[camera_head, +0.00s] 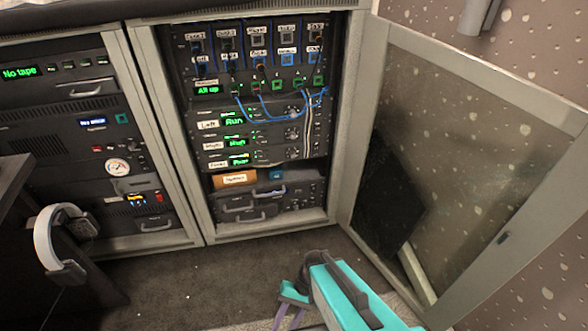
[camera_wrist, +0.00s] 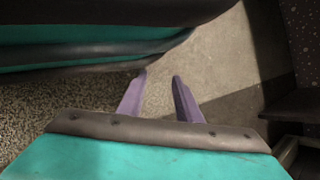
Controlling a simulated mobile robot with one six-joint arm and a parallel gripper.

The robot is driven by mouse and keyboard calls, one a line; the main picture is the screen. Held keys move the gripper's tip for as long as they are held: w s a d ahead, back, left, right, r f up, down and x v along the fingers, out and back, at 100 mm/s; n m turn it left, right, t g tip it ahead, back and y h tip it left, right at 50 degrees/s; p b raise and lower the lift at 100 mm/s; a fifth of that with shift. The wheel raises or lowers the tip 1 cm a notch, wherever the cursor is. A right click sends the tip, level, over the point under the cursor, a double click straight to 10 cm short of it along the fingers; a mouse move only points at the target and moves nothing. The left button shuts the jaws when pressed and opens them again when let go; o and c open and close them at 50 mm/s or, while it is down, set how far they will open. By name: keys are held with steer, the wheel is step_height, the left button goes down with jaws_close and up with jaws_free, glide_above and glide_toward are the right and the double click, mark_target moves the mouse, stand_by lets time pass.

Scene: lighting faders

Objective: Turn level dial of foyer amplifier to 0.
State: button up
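The foyer amplifier (camera_head: 262,159) is the lowest of three stacked amplifier units in the open middle rack in the head view. Its white label (camera_head: 218,164) seems to read "Foyer", and a green display glows beside it. Its level dial is too small and dark to make out clearly, so its setting cannot be read. My gripper (camera_wrist: 159,76) shows in the wrist view with two purple fingers apart and nothing between them. In the head view it hangs low in front of the rack, over the floor, well away from the amplifier.
The rack's glazed door (camera_head: 465,150) stands open on the right. Blue cables (camera_head: 265,118) hang in front of the upper units. An orange box (camera_head: 234,180) sits below the amplifiers. Another rack (camera_head: 75,130) and headphones (camera_head: 62,240) are at left. Carpet (camera_head: 200,285) before the rack is mostly clear.

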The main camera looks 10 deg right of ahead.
steer(key=d+r+n+h+p, duration=0.1)
steer(key=d+r+p, duration=0.3)
steer(key=r+p, duration=0.9)
steer(key=s+d+r+n+h+p, duration=0.1)
steer(key=d+r+h+p, duration=0.2)
steer(key=r+p, duration=1)
steer(key=s+d+r+h+p, duration=0.1)
steer(key=d+r+p, duration=0.4)
steer(key=r+p, duration=0.8)
steer(key=h+p, duration=0.1)
steer(key=p, duration=0.3)
steer(key=shift+s+d+r+n+p, duration=0.25)
steer(key=shift+d+r+n+p, duration=0.05)
steer(key=shift+r+n+p, duration=0.1)
steer(key=shift+d, duration=0.1)
steer(key=shift+s+f, duration=0.1)
